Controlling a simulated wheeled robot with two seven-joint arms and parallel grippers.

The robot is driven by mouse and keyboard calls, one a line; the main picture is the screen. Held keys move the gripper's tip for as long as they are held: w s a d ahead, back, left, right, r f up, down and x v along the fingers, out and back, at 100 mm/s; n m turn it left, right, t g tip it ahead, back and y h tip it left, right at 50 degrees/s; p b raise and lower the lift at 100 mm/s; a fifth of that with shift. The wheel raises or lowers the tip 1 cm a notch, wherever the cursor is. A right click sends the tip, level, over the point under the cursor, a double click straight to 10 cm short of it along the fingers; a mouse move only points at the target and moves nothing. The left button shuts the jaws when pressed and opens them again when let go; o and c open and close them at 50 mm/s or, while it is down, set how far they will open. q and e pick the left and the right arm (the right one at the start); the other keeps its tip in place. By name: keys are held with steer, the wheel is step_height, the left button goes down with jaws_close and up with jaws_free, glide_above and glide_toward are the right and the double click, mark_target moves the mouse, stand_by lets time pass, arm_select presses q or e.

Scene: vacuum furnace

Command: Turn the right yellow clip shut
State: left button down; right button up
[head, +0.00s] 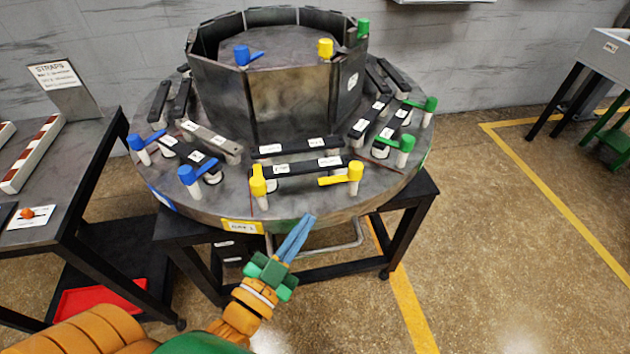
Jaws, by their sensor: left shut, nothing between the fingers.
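The right yellow clip (354,172) stands on a white post near the front rim of the round grey table (300,207). Its lever points left, along the front side of a black strap bar (300,167) with white labels. The left yellow clip (258,184) stands at the bar's left end, its lever seeming to point away from me. My left gripper (309,219) is shut and empty, its blue fingers together at the table's front edge. It is below and left of the right yellow clip, apart from it. My right gripper is not in view.
Blue clips (188,174) stand on the left of the table and green clips (405,144) on the right. A faceted metal ring wall (290,100) rises at the centre. A side table (60,190) with a straps sign stands left.

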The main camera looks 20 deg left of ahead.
mark_target(326, 184)
arm_select(q)
steer(key=w+n, duration=0.1)
steer(key=w, duration=0.3)
steer(key=w+n+y, duration=0.1)
steer(key=w+n, duration=0.1)
steer(key=w, duration=0.2)
steer(key=w+f+n+p, duration=0.1)
steer(key=w+n, duration=0.1)
steer(key=w, duration=0.2)
steer(key=shift+w+g, duration=0.3)
steer(key=shift+w, duration=0.05)
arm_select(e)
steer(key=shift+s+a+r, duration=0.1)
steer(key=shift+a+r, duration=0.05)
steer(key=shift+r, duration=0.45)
arm_select(q)
steer(key=shift+w+a+m+h+b, duration=0.3)
steer(key=shift+m+h+b, duration=0.35)
steer(key=shift+h, duration=0.25)
steer(key=shift+w+a, duration=0.15)
steer(key=shift+w, duration=0.2)
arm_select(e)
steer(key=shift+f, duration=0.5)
arm_select(q)
steer(key=shift+p, duration=0.3)
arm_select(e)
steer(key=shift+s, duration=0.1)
